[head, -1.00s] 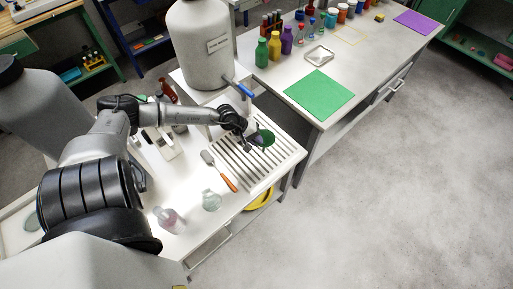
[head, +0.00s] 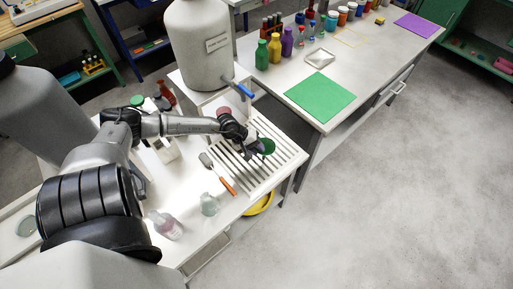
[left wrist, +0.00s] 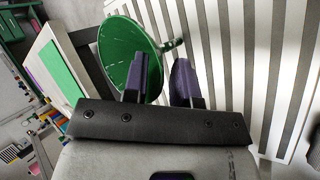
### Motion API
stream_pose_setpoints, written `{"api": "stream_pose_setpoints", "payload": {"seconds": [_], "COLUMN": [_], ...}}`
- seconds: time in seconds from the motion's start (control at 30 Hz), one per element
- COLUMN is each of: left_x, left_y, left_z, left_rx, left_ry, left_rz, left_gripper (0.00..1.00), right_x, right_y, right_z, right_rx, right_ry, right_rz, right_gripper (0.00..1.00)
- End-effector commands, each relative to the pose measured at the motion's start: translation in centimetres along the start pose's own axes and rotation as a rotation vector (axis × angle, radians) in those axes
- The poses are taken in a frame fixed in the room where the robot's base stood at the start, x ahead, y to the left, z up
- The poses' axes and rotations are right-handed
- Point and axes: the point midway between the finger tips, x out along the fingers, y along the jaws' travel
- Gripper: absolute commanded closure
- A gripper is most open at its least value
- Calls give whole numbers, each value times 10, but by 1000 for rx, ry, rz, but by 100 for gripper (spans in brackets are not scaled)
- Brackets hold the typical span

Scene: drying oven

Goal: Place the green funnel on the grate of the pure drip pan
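The green funnel (head: 267,147) is over the right part of the slatted grate (head: 277,165) of the white drip pan. In the left wrist view the funnel (left wrist: 122,55) is tipped sideways, its wide mouth facing left and its stem pointing right. My left gripper (head: 252,148) is at the funnel's left side in the head view. In the left wrist view its fingers (left wrist: 167,82) stand apart, one across the mouth's edge and one outside the cone, with a gap between them. I cannot tell whether the funnel rests on the slats. My right gripper is not in view.
A brush with an orange handle (head: 227,187) lies beside the pan. Small clear bottles (head: 209,204) stand at the table's front. A large grey canister (head: 202,50) with a blue tap stands behind. A second table (head: 375,65) holds bottles and a green sheet.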

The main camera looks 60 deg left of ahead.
Motion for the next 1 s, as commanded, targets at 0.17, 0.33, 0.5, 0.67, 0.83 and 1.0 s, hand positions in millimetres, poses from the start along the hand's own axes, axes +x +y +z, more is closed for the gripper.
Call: {"api": "stream_pose_setpoints", "payload": {"seconds": [0.17,0.33,0.5,0.67,0.83,1.0], "left_x": [0,-1,-12,-36,-62,-85], "left_y": [0,0,1,0,0,1], "left_z": [0,0,0,0,0,1], "left_rx": [0,0,2,3,0,-1], "left_ry": [0,0,1,1,0,0], "left_rz": [0,0,-3,-6,-7,-5], "left_gripper": [64,64,64,64,64,64], "right_x": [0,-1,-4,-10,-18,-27], "right_y": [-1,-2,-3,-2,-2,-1], "right_z": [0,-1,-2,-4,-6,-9], "right_rx": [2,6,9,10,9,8], "right_ry": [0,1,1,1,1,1], "right_rz": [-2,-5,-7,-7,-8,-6], "right_gripper": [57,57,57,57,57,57]}}
